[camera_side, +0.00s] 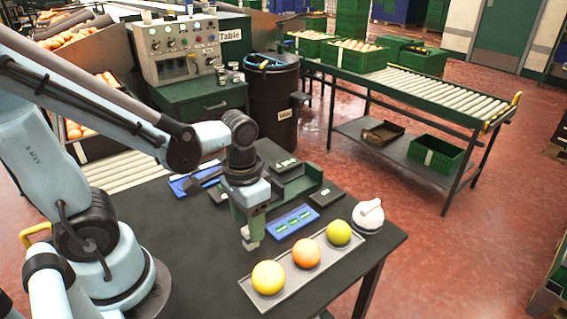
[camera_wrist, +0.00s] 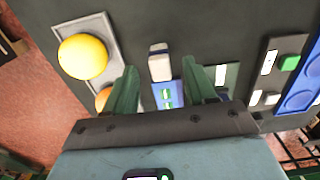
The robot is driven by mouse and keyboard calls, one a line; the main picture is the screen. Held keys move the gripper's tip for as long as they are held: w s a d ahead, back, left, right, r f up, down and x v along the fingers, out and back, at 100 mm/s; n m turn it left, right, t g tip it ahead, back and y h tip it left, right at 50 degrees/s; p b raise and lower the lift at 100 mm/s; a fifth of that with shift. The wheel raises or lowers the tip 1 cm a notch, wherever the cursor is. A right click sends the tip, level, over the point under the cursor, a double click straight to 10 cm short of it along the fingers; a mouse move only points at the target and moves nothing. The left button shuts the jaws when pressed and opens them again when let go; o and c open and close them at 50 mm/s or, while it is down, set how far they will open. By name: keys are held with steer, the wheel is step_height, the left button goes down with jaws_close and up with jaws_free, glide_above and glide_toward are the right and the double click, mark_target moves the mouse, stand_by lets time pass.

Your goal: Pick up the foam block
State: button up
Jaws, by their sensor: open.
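A small pale foam block (camera_side: 250,240) stands on the dark table, just below my gripper (camera_side: 250,222) in the side view. In the wrist view the foam block (camera_wrist: 160,62) appears white and grey, between and slightly beyond the tips of my gripper's two green fingers (camera_wrist: 159,70). The fingers are apart, with a visible gap on both sides of the block. I cannot tell exactly how far the fingertips are above or around it.
A grey tray (camera_side: 281,296) with three yellow to orange fruits lies near the table's front edge. A blue tray (camera_side: 275,229) with green pieces lies beside the block. A white domed object (camera_side: 368,216) stands at the right. Dark trays (camera_side: 327,196) lie behind.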

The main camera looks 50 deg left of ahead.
steer(key=shift+w+f, duration=0.1)
steer(key=shift+f, duration=2.45)
jaws_close()
steer(key=shift+r, duration=0.15)
steer(key=shift+r, duration=0.7)
steer(key=r, duration=0.3)
steer(key=shift+s+d, duration=0.25)
steer(key=shift+d, duration=0.15)
steer(key=s+d+r, duration=0.6)
steer(key=d, duration=0.3)
steer(key=shift+r, duration=0.15)
